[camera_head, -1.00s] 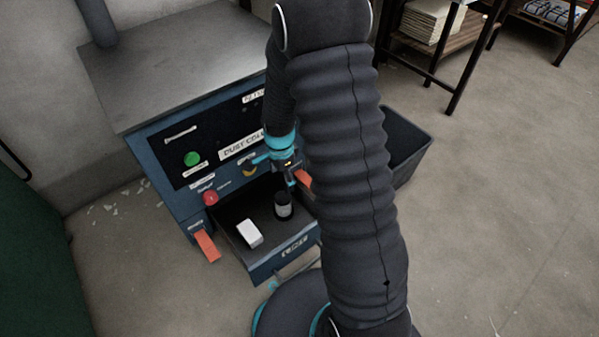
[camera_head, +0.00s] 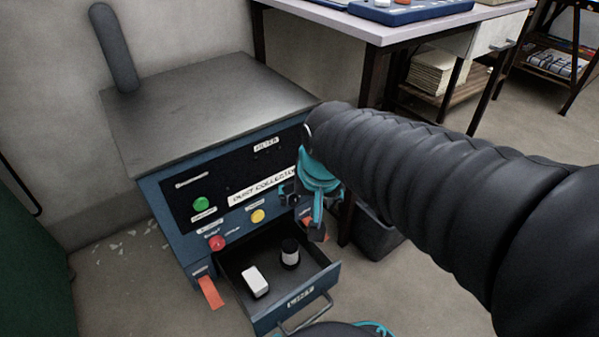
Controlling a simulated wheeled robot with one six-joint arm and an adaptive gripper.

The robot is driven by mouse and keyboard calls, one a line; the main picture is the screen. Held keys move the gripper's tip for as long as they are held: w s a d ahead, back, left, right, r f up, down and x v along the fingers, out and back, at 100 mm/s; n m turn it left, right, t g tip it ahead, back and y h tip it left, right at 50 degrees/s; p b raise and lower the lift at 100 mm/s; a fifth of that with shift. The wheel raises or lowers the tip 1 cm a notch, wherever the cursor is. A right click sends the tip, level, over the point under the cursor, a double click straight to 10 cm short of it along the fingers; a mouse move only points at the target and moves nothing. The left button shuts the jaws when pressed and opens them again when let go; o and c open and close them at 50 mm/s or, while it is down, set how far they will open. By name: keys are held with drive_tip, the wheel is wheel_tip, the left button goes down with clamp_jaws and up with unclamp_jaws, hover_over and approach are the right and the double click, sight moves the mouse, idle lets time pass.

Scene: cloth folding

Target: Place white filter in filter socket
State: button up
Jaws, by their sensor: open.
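A white block (camera_head: 255,281), which could be the white filter, lies in the open drawer on the left. A dark cylinder with a white band (camera_head: 290,253) stands upright in the drawer to its right. The label FILTER (camera_head: 266,144) is at the top of the dark front panel; I cannot make out the socket clearly near it. My gripper (camera_head: 312,226) is open, pointing down beside the right end of the panel, above and to the right of the drawer. It appears empty. My arm hides part of the panel's right end.
The blue dust collector (camera_head: 210,110) has a green button (camera_head: 201,203), a red button (camera_head: 217,243) and a yellow button (camera_head: 258,216). Its drawer (camera_head: 282,313) is pulled out. A dark bin (camera_head: 375,238) and a table (camera_head: 400,25) stand to the right.

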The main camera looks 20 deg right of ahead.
drive_tip(key=s+r+n+t, duration=0.1)
drive_tip(key=s+r+n, duration=0.2)
drive_tip(key=s, duration=0.4)
drive_tip(key=shift+n, duration=0.3)
drive_tip(key=shift+s, duration=0.1)
idle(0.6)
